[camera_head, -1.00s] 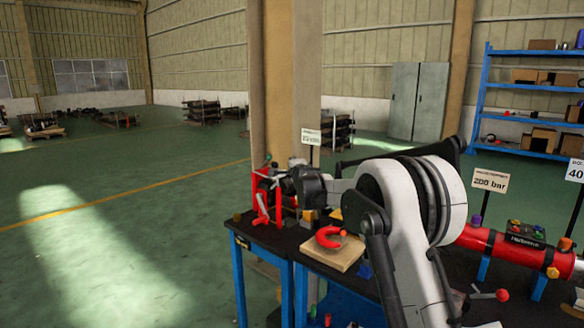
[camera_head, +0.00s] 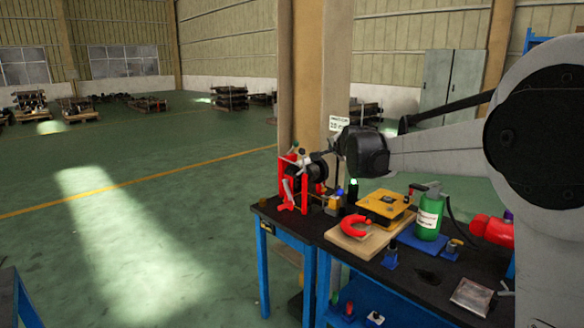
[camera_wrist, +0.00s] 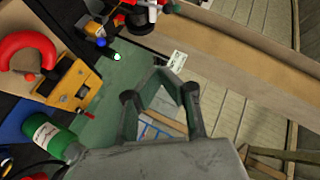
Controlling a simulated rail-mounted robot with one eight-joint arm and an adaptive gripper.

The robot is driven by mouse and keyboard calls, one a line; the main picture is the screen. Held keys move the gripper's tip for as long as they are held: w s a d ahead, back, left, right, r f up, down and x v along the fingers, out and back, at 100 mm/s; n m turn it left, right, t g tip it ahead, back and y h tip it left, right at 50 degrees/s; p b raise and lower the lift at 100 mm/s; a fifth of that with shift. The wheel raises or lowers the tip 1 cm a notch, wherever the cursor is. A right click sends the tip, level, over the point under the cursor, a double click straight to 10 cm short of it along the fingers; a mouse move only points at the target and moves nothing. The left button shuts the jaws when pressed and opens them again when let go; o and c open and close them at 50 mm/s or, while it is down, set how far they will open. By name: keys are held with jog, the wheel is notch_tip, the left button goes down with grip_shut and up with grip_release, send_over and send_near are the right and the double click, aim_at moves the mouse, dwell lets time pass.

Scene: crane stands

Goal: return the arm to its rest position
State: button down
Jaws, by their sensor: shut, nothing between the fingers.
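My gripper (camera_wrist: 168,76) shows in the wrist view with its two fingertips close together and nothing between them. It is in the air, with the bench to its left in that view. In the head view my arm reaches in from the right, and its dark wrist (camera_head: 364,152) hangs above the workbench (camera_head: 430,278). The gripper itself is hard to make out there against the red stand (camera_head: 304,188). No marker for the rest position shows.
On the bench are a red horseshoe-shaped piece (camera_head: 356,226) on a wooden board, a yellow box (camera_head: 384,206) and a green bottle (camera_head: 428,218). A small sign (camera_head: 339,124) and a beige column (camera_head: 310,75) stand behind. The floor at left is open.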

jog(key=s+d+n+g, duration=0.2)
jog(key=s+n, duration=0.1)
jog(key=s, duration=1.3)
jog(key=s+d+f+n+g, duration=0.1)
jog(key=s+f, duration=0.4)
jog(key=s, duration=0.8)
jog(key=s+d+f+n+g+h, duration=0.1)
jog(key=s+f+n, duration=0.3)
jog(key=s, duration=0.9)
jog(key=s+d+f+n+g, duration=0.2)
jog(key=s+f, duration=0.5)
jog(key=s, duration=0.6)
jog(key=shift+d+n+g, duration=0.2)
jog(key=shift+n+g, duration=0.3)
jog(key=shift+n, duration=0.1)
jog(key=c, duration=2.4)
grip_release()
